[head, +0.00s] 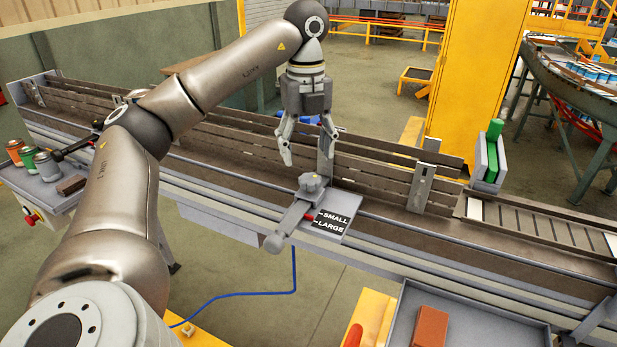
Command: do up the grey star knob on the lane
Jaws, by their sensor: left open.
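The grey star knob (312,184) sits on a bracket at the near side of the conveyor lane (400,226), in the middle of the head view. A grey lever (287,222) with a rounded end runs from beneath the knob toward me. A red pointer (309,217) lies beside a black plate (333,222) marked SMALL and LARGE. My left gripper (308,160) points down above the knob, fingers apart and empty. Its fingertips appear a little higher than the knob and not touching it. My right gripper is not in the view.
A side tray (50,195) with several cans stands at the left. A grey tray (480,325) holds a reddish-brown block (429,327) at the lower right. Guide rails (385,180) run along the lane behind the knob. A yellow column (480,80) stands beyond the lane.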

